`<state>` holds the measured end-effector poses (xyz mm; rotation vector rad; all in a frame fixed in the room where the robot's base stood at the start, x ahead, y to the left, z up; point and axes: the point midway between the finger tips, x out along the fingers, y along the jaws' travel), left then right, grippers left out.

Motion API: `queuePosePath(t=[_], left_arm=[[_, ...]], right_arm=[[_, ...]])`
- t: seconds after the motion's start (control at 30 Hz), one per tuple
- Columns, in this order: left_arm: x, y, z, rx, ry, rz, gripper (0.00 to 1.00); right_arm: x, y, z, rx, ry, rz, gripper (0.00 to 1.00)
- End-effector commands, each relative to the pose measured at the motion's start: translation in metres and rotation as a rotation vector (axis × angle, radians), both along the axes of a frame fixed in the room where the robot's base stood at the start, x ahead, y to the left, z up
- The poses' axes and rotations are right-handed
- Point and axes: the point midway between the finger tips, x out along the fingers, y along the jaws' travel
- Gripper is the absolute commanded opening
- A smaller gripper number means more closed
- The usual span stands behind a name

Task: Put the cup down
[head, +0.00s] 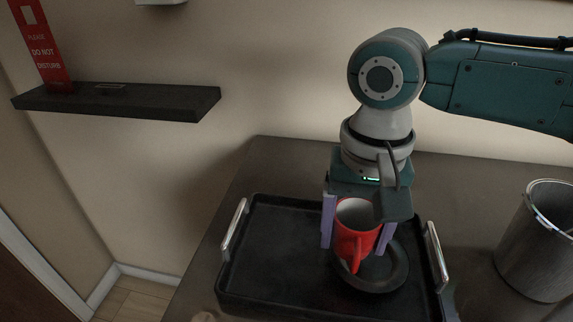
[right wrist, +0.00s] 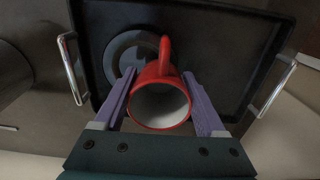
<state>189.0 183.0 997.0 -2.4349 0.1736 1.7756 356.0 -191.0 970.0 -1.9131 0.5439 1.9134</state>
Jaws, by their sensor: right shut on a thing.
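A red cup (head: 358,236) with a white inside is between the purple fingers of my right gripper (head: 356,222), which is shut on it. The cup is over the black tray (head: 270,285), by a dark round saucer (head: 385,277). Whether the cup touches anything below cannot be told. In the right wrist view the cup (right wrist: 161,98) shows its open mouth toward the camera, its handle pointing away, with the fingers of the gripper (right wrist: 163,100) on both sides. The saucer (right wrist: 120,62) shows there beside the cup, partly hidden. My left gripper is not in view.
The tray has metal handles at its left (head: 234,229) and right (head: 436,256). A grey metal bin (head: 537,245) stands on the counter (head: 465,200) at the right. A dark wall shelf (head: 120,101) holds a red sign (head: 40,48). The tray's left part is bare.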

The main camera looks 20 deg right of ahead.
Motion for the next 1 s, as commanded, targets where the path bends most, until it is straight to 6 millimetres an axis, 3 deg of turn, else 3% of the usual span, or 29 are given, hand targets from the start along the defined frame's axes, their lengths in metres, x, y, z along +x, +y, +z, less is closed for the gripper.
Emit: queuePosePath(t=[0.73, 0.77, 1.0], left_arm=[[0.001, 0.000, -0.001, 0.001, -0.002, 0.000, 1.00], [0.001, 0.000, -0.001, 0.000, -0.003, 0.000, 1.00], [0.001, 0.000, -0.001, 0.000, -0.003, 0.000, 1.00]], right_arm=[[0.000, 0.000, -0.013, 0.001, -0.001, 0.000, 0.11], [0.000, 0.000, -0.013, 0.000, 0.000, 0.000, 0.74], [0.000, 0.000, -0.013, 0.000, 0.000, 0.000, 1.00]])
